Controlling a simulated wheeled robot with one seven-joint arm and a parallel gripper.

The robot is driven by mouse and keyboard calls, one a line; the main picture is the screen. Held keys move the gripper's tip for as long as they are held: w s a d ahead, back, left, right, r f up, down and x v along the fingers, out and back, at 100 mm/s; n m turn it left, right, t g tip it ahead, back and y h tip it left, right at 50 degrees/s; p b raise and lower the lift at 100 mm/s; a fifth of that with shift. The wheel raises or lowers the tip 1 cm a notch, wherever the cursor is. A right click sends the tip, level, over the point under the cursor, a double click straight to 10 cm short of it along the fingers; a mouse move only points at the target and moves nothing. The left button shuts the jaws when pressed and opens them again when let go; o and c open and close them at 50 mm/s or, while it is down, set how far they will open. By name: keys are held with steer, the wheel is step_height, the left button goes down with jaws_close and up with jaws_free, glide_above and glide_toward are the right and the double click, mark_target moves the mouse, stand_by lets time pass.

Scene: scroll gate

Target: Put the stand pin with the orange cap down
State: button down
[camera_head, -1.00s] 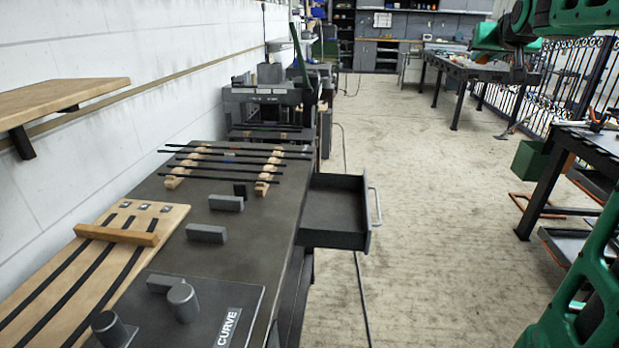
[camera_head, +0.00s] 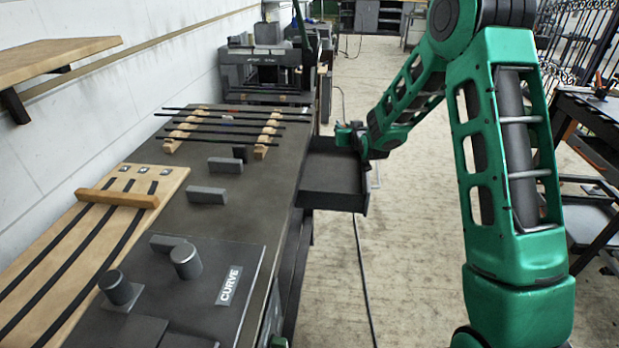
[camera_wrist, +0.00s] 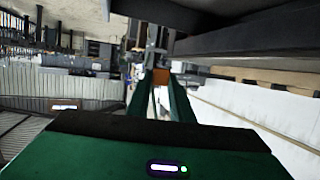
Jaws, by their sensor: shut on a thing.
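My gripper (camera_head: 348,135) is at the far right edge of the open drawer (camera_head: 335,200), around the height of the drawer's top. In the wrist view, my two dark green fingers (camera_wrist: 161,95) are shut on the stand pin with the orange cap (camera_wrist: 161,76). Its orange part shows between the fingertips. The rest of the pin is hard to make out there against grey shapes. In the head view the pin is too small to tell from the gripper.
The dark bench (camera_head: 255,200) carries a rack of black rods (camera_head: 225,125), grey blocks (camera_head: 205,195), a plate labelled CURVE (camera_head: 228,286) and a grooved wooden board (camera_head: 75,240). A wooden shelf (camera_head: 50,57) is on the left wall. The floor right of the drawer is mostly open.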

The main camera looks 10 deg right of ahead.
glide_above(332, 183)
step_height(332, 183, down, 4)
steer(key=shift+y, duration=0.4)
steer(key=shift+f, duration=4.8)
steer(key=shift+f, duration=0.15)
steer(key=shift+f, duration=0.3)
steer(key=shift+f, duration=0.2)
steer(key=c, duration=1.6)
jaws_free()
steer(key=shift+o, duration=0.2)
steer(key=shift+r, duration=0.15)
